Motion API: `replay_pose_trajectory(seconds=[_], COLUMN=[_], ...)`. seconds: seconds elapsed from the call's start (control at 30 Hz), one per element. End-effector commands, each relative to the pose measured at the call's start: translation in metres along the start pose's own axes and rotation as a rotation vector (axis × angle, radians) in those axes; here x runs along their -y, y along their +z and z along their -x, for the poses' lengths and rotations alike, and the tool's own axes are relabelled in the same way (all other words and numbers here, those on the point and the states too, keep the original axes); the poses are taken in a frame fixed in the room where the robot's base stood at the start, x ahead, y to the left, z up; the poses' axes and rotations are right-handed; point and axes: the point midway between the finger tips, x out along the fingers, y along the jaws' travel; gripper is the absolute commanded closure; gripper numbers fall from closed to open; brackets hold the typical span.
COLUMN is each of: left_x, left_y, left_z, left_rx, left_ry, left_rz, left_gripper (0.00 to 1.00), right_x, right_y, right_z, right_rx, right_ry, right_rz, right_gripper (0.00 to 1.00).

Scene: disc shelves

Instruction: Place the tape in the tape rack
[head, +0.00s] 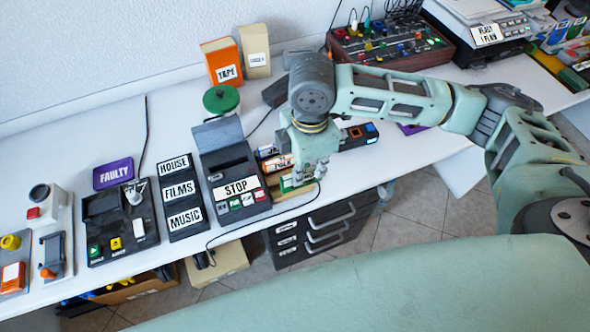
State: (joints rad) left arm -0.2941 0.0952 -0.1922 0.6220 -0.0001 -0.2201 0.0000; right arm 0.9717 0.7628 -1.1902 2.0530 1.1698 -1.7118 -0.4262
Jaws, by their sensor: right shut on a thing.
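My right gripper (303,181) reaches down from above at the front of the table. It is shut on a tape (287,184), of which only a small greenish part shows between the fingers. The wooden tape rack (286,194) is right below and beside the fingers. Labelled tapes (277,162) lie in the rack just left of the gripper. Whether the held tape touches the rack floor is hidden by the fingers. My left gripper is not in view.
A black player marked STOP (236,186) with its lid raised stands close left of the rack. Left of it are a HOUSE/FILMS/MUSIC holder (182,190) and a FAULTY tray (114,173). Behind stand an orange TAPE box (220,58) and a green reel (221,98).

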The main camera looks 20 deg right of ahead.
Motion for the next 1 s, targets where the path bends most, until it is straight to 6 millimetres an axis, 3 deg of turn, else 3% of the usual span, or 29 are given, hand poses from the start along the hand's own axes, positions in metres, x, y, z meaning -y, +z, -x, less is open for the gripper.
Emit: replay_pose_trajectory(seconds=[0.13, 0.3, 0.47, 0.7, 1.0], left_x=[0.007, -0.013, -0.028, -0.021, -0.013], left_y=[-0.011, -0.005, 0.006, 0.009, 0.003], left_z=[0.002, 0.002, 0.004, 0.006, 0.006], left_rx=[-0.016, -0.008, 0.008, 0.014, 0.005], left_ry=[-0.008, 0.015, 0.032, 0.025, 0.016], left_rz=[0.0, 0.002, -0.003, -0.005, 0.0], left_gripper=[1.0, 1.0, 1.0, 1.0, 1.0], right_x=[-0.029, -0.044, -0.046, -0.046, -0.045], right_y=[-0.011, -0.016, -0.017, -0.016, -0.016], right_z=[-0.018, -0.028, -0.038, -0.069, -0.071], right_rx=[0.001, 0.001, 0.002, 0.002, 0.002], right_ry=[-0.001, 0.0, -0.002, 0.0, 0.001], right_rz=[-0.001, 0.0, 0.0, 0.001, 0.001], right_gripper=[1.0, 1.0, 1.0, 1.0, 1.0])
